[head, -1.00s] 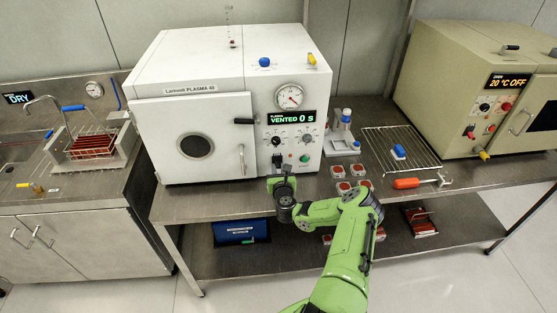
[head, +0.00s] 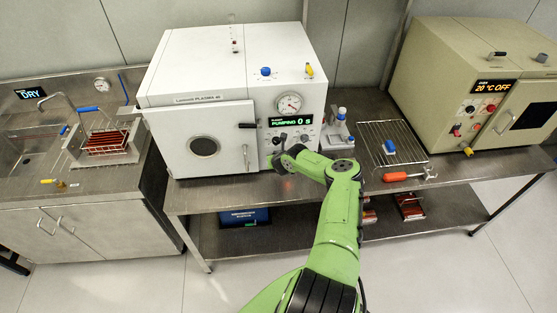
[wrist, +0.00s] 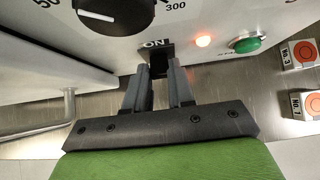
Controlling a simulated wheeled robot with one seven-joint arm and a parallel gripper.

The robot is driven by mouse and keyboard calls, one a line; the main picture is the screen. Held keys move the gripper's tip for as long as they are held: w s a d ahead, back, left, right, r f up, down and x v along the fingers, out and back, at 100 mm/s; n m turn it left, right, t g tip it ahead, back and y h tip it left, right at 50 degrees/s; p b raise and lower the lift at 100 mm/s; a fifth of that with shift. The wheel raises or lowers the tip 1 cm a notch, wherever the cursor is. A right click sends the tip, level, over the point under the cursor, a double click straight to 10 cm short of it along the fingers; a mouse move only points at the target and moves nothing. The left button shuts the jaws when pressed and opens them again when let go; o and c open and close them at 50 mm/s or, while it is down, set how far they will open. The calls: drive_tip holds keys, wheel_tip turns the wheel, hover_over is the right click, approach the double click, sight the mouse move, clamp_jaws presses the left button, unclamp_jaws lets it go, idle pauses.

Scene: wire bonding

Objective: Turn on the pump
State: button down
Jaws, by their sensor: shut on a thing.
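The white plasma machine (head: 190,70) stands on the steel bench, and its display (head: 291,122) reads "PUMPING 0 s". In the wrist view my gripper (wrist: 158,76) is shut on a small black switch (wrist: 156,62) below a label reading "ON". An orange-red lamp (wrist: 203,40) glows to the right of the switch. A green button (wrist: 246,44) sits further right. A large black knob (wrist: 115,12) is above the switch to the left. In the head view my gripper (head: 280,160) is at the lower front panel, and my arm hides part of it.
The machine's door (head: 203,140) is closed. A wire rack (head: 393,140) with a blue-topped item and an orange-handled tool (head: 397,177) lie to the right on the bench. A beige oven (head: 470,70) stands beyond. Numbered sample pieces (wrist: 300,55) lie close by on the right.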

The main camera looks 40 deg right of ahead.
drive_tip(key=shift+w+d+r+g+y, duration=0.15)
drive_tip(key=shift+w+r+g+y, duration=0.15)
drive_tip(key=shift+r, duration=0.15)
idle(0.3)
drive_tip(key=c, duration=1.2)
unclamp_jaws()
drive_tip(key=shift+c, duration=0.2)
drive_tip(key=shift+o, duration=1.4)
drive_tip(key=shift+s+f, duration=0.1)
drive_tip(key=shift+f, duration=0.05)
drive_tip(key=v, duration=1.5)
drive_tip(key=shift+s+r, duration=0.15)
drive_tip(key=shift+r, duration=0.2)
